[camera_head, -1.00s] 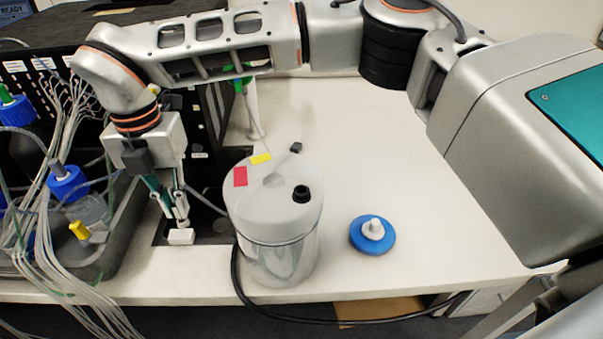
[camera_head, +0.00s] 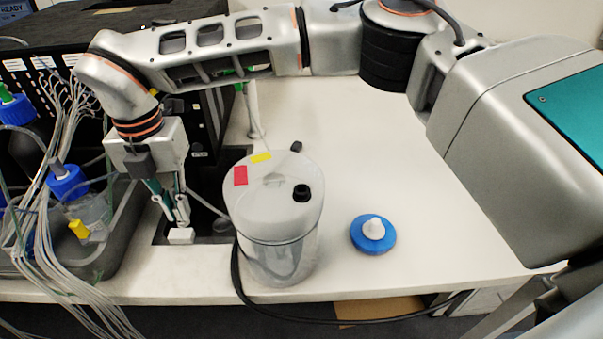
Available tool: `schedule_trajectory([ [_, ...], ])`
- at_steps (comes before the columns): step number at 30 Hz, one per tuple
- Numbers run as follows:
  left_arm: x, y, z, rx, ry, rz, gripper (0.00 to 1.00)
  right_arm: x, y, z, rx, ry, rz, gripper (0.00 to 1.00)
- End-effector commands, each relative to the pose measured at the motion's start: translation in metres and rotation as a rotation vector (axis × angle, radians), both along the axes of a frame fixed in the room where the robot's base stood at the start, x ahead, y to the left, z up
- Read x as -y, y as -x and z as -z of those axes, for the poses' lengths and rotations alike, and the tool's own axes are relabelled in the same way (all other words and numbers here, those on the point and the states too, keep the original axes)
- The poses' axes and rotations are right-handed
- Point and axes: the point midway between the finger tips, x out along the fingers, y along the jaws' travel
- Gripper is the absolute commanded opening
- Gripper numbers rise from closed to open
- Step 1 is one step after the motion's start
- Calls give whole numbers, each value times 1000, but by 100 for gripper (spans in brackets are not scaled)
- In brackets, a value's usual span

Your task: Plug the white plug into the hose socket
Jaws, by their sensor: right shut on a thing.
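My right gripper (camera_head: 180,225) reaches down from the arm that crosses the top of the view. It is shut on the white plug (camera_head: 181,236), a small white block at its fingertips, low over the dark recess left of the canister. A grey rounded fitting with a thin hose (camera_head: 222,224) lies just to the right of the plug, apart from it. It may be the hose socket, but I cannot tell for sure. My left gripper is not in view.
A translucent canister (camera_head: 272,225) with a black cap stands close right of the gripper. A blue disc (camera_head: 385,240) with a white knob lies right of it. Tubes and blue-capped bottles (camera_head: 66,183) crowd the left in a grey tray (camera_head: 110,255). The white bench (camera_head: 400,150) is clear at right.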

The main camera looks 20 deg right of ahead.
Motion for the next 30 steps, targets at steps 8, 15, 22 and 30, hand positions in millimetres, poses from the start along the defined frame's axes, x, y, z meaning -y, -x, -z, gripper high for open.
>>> schedule_trajectory([
  [8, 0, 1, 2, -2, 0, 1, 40, 0, 0, 4, 0, 0, 0, 0],
  [15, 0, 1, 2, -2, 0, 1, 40, 0, 0, 4, 0, 1, 0, 11],
  [22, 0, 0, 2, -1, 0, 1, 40, 0, 0, 4, 0, 0, 0, 28],
  [30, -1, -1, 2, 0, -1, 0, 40, 0, -1, -2, 1, -1, 1, 28],
])
